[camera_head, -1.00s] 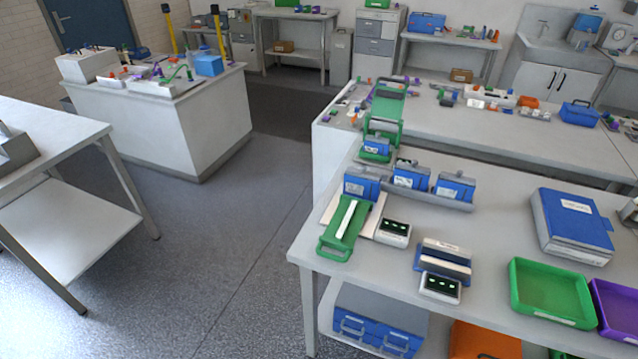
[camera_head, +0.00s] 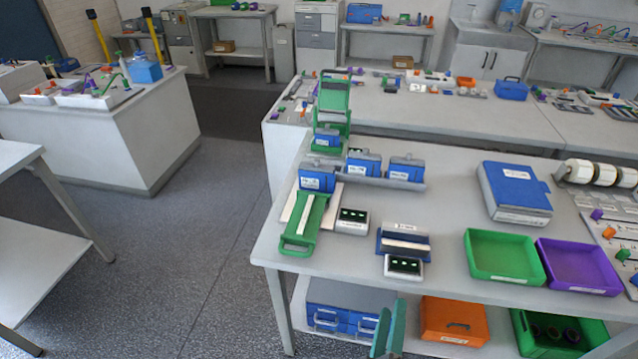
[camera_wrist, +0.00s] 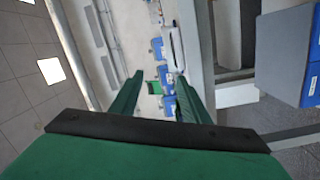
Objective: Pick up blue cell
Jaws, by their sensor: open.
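Several blue cells with white labels stand on the near worktable: one at the left (camera_head: 317,178), one in the middle (camera_head: 363,164), one at the right (camera_head: 406,169) and one farther back in a green holder (camera_head: 326,138). I cannot tell which one the task means. My gripper (camera_head: 389,330) shows at the bottom edge, in front of the table and well apart from the cells. Its green fingers are open and empty. In the wrist view, small distant blue cells (camera_wrist: 168,105) show between the fingers.
A green sled (camera_head: 305,222) and a blue-grey block (camera_head: 404,243) sit at the table's front left. Green (camera_head: 500,258) and purple (camera_head: 578,267) trays and a blue case (camera_head: 515,190) stand to the right. A lower shelf holds blue boxes (camera_head: 343,310) and an orange bin (camera_head: 455,317).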

